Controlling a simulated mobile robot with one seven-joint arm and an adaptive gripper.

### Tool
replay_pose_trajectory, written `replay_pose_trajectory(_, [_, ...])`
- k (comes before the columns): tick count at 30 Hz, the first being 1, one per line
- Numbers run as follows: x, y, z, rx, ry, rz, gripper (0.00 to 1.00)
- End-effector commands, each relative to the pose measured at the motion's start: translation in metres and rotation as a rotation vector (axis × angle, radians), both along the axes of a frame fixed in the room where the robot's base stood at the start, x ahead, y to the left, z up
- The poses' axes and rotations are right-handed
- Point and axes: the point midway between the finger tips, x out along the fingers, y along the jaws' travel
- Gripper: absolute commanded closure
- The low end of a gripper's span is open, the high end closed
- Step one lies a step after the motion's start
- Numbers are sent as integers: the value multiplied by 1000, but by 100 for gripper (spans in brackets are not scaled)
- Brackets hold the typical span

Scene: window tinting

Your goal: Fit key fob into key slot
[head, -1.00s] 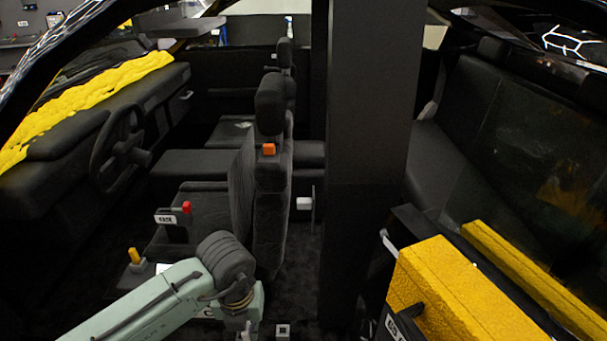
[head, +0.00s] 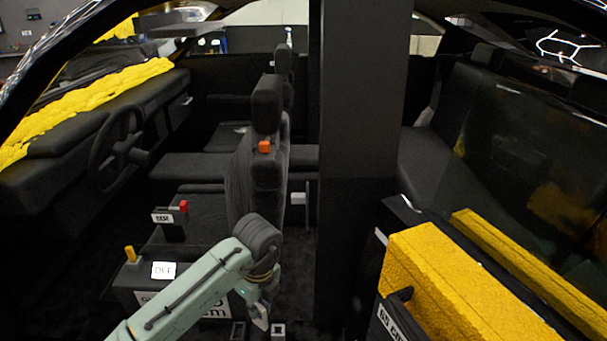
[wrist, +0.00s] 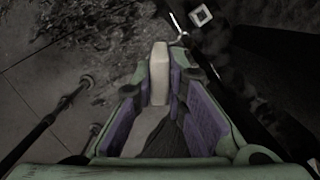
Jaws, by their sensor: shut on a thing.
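A pale, elongated block (wrist: 158,75), which looks like the key fob, stands upright between the purple-padded fingers of my gripper (wrist: 158,100) in the wrist view. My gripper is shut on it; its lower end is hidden. In the head view my gripper (head: 261,312) hangs low at the bottom, over the dark floor beside the seat. A small pale-framed square (head: 278,330), possibly the key slot, lies just right of it. It also shows beyond the fingers in the wrist view (wrist: 201,15), apart from the block.
A box with a yellow knob (head: 129,253) and an "OFF" display (head: 163,270) stands left of my arm. The front seat (head: 262,170) is behind it. A dark pillar (head: 362,150) and a yellow-topped door (head: 450,285) stand to the right.

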Motion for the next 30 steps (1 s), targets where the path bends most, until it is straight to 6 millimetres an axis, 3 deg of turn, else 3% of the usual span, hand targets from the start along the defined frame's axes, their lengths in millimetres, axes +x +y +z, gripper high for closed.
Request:
replay_pose_trajectory(1, [11, -6, -18, -7, 5, 117, 100])
replay_pose_trajectory(6, [37, -16, -67, -5, 10, 578, 100])
replay_pose_trajectory(12, [48, -35, -140, -1, 14, 1126, 100])
replay_pose_trajectory(17, [39, -57, -208, 4, 15, 1557, 100])
replay_pose_trajectory(21, [21, -79, -264, 4, 12, 1889, 100])
replay_pose_trajectory(25, [3, -94, -298, 3, 8, 2091, 100])
replay_pose_trajectory(30, [-10, -103, -320, 2, 2, 2221, 100])
